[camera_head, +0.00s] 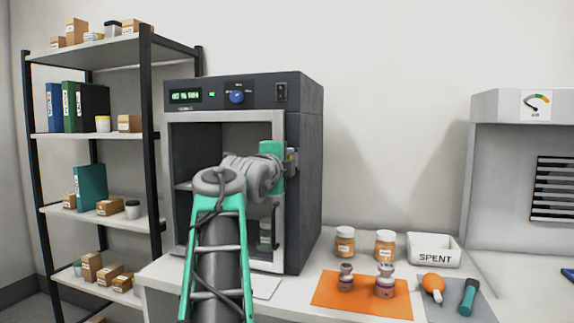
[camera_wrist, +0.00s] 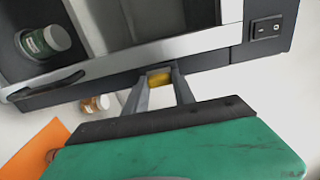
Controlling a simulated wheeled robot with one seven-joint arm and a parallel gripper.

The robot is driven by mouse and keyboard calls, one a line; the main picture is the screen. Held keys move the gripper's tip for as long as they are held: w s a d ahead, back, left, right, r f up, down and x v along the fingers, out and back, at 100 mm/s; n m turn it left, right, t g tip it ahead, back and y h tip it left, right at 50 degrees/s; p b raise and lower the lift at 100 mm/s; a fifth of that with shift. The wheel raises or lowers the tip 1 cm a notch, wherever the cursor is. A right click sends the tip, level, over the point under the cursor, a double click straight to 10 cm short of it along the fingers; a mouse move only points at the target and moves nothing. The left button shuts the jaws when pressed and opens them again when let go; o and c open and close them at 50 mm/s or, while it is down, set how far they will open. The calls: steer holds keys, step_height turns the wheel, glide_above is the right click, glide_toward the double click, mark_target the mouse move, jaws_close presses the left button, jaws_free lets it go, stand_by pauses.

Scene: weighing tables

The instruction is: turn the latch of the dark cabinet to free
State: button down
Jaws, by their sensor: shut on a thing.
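The dark cabinet (camera_head: 306,130) stands on the table with its light-framed glass door (camera_head: 190,117) closed or nearly so; I cannot tell which. My gripper (camera_head: 291,160) is at the door's right edge, mostly hidden behind my own wrist. In the wrist view my gripper (camera_wrist: 160,86) has its two fingers on either side of the yellow latch (camera_wrist: 159,78), shut on it. The latch's exact turn is hard to tell, as the fingers cover its sides. The dark door handle (camera_wrist: 45,88) is to the left in the wrist view.
An orange mat (camera_head: 345,295) with two metal weights, two jars, a white SPENT tray (camera_head: 450,252) and tools lie right of the cabinet. A black shelf (camera_head: 148,130) stands left. A jar (camera_wrist: 45,42) is inside the cabinet.

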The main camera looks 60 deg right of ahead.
steer(key=c, duration=1)
jaws_free()
steer(key=shift+c, duration=0.2)
steer(key=s+a, duration=0.1)
steer(key=a, duration=0.6)
steer(key=shift+s+a, duration=0.15)
steer(key=shift+a, duration=0.2)
